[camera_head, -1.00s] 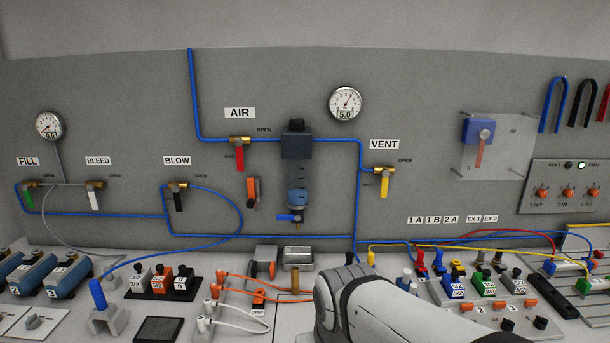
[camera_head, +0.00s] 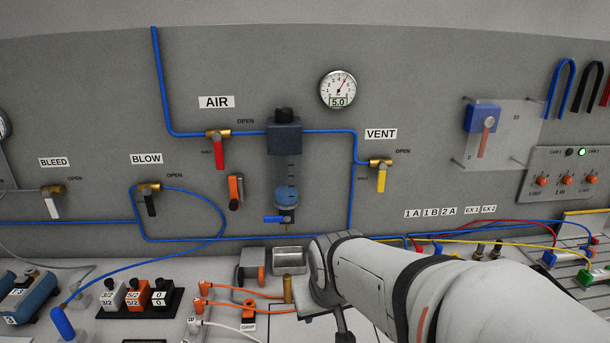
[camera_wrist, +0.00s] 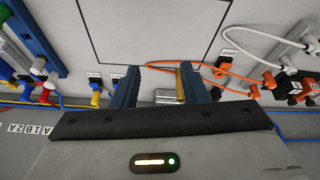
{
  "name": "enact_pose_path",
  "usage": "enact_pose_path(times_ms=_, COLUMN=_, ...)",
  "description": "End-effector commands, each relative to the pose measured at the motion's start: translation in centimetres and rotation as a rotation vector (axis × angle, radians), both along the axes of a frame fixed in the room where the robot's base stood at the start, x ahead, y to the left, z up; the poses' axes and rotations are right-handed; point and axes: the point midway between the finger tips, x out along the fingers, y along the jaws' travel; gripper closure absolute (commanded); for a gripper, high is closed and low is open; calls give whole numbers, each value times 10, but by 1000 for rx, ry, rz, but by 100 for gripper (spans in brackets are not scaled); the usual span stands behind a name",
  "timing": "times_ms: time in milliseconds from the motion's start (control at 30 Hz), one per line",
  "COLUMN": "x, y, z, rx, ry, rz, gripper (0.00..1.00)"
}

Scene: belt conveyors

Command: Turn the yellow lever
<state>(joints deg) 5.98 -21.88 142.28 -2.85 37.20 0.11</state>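The yellow lever (camera_head: 381,180) hangs down from the brass valve under the VENT label (camera_head: 381,134) on the grey wall panel in the head view. The blue pipe runs into this valve from the left. My arm reaches in from the lower right of the head view, below the lever and apart from it. My gripper's fingers are hidden in the head view. In the wrist view my gripper (camera_wrist: 158,84) shows two dark blue fingers spread apart, with nothing clearly held between them. The yellow lever is not clearly seen in the wrist view.
A red lever (camera_head: 219,154) hangs under AIR, left of a blue filter unit (camera_head: 284,150). A black lever (camera_head: 150,205) hangs under BLOW. A metal tray (camera_head: 290,254), hoses and valve blocks crowd the bench below. The wall around the yellow lever is fairly clear.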

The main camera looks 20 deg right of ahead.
Motion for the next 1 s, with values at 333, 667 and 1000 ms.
enact_pose_path(times_ms=333, x=137, y=-123, z=45, rx=-127, ry=-510, rz=-130, gripper=60)
enact_pose_path(times_ms=667, x=182, y=-218, z=86, rx=-169, ry=-977, rz=-144, gripper=60)
enact_pose_path(times_ms=1000, x=184, y=-246, z=102, rx=-161, ry=-1168, rz=-131, gripper=60)
